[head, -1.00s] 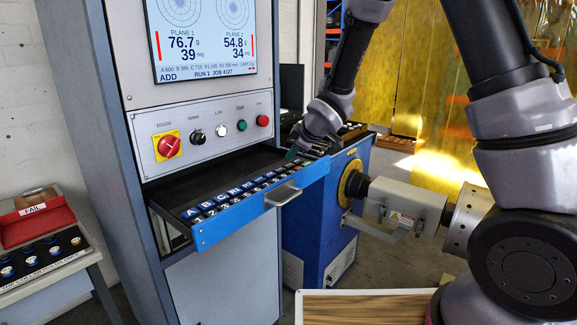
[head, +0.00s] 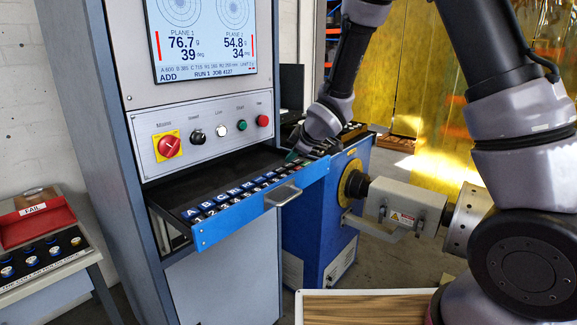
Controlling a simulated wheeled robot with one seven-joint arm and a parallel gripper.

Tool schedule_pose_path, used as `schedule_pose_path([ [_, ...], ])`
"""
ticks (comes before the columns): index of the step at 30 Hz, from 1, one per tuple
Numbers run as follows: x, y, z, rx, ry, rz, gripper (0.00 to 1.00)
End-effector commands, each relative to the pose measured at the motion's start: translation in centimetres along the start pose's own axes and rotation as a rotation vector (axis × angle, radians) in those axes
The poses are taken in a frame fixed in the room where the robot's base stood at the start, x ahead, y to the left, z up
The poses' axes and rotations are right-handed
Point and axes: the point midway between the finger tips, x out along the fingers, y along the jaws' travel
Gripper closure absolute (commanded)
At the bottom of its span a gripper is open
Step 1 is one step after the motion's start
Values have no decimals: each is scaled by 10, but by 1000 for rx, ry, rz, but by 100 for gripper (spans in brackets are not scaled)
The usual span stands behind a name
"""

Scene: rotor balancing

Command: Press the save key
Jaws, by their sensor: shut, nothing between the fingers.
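The keyboard drawer (head: 262,203) is pulled out of the grey cabinet, with a blue front and a metal handle. Rows of blue, black and white keys (head: 225,200) lie along it; the left ones read A, B, C. I cannot make out which key is the save key; the right end of the rows is partly hidden by my gripper. My gripper (head: 291,156) is shut and empty, low over the right end of the drawer. I cannot tell whether its tip touches a key. The screen (head: 202,38) reads ADD, RUN 1, JOB 4127.
A control panel (head: 205,133) with a red switch and several buttons sits above the drawer. A blue machine (head: 315,235) with a grey spindle stands to the right. A red FAIL box (head: 38,222) is on a side table at left.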

Motion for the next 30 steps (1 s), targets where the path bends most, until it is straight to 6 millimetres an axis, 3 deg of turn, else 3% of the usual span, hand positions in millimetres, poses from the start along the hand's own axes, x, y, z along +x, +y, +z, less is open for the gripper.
schedule_pose_path([
  [30,4,-3,3,1,-1,0,100],
])
